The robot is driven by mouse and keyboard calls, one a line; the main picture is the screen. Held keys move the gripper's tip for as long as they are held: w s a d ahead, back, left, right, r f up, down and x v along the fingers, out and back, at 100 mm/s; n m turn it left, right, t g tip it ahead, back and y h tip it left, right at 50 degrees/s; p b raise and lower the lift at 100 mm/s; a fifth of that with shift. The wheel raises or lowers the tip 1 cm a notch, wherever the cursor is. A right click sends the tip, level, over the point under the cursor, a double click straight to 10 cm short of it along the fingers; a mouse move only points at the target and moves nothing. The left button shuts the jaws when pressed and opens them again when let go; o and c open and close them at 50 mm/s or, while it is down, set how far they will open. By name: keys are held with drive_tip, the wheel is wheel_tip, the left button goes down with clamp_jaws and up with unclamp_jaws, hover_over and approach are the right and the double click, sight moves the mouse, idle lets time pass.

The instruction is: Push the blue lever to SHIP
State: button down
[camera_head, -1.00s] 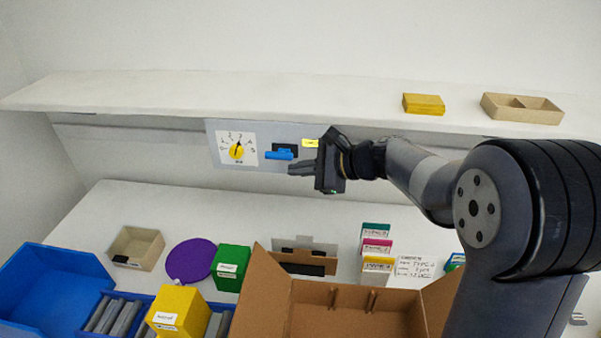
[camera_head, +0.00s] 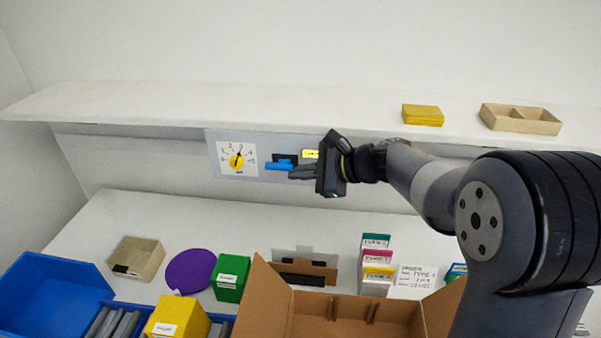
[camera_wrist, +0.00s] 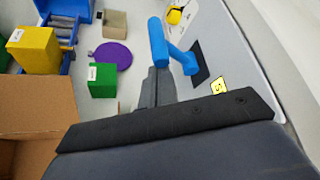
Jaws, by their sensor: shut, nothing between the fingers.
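The blue lever (camera_head: 280,167) sticks out from the grey panel (camera_head: 262,176) on the wall under the shelf. In the wrist view the lever (camera_wrist: 158,42) shows as a blue bar on an arm coming out of a dark slot (camera_wrist: 201,62). A yellow label (camera_head: 311,154) lies right of the slot; its wording is not readable to me. My gripper (camera_head: 293,173) is shut and empty, its fingers pointing left at the lever's right side. In the wrist view the fingertips (camera_wrist: 157,72) are close beside the lever bar; I cannot tell whether they touch.
A yellow rotary knob (camera_head: 237,161) on a white dial is left of the lever. The shelf (camera_head: 250,104) overhangs the panel. Below, the table holds an open cardboard box (camera_head: 350,318), a green box (camera_head: 230,277), a purple disc (camera_head: 191,270) and blue bins (camera_head: 48,290).

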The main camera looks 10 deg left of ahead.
drive_tip(key=b+v, duration=0.2)
drive_tip(key=v, duration=0.8)
drive_tip(key=shift+d+r, duration=0.2)
drive_tip(key=shift+d, duration=0.15)
drive_tip(key=shift+a, duration=0.1)
drive_tip(key=p+x, duration=0.2)
drive_tip(key=x, duration=0.8)
drive_tip(key=shift+a+f, duration=0.25)
drive_tip(key=shift+f, duration=0.1)
drive_tip(key=shift+r, duration=0.1)
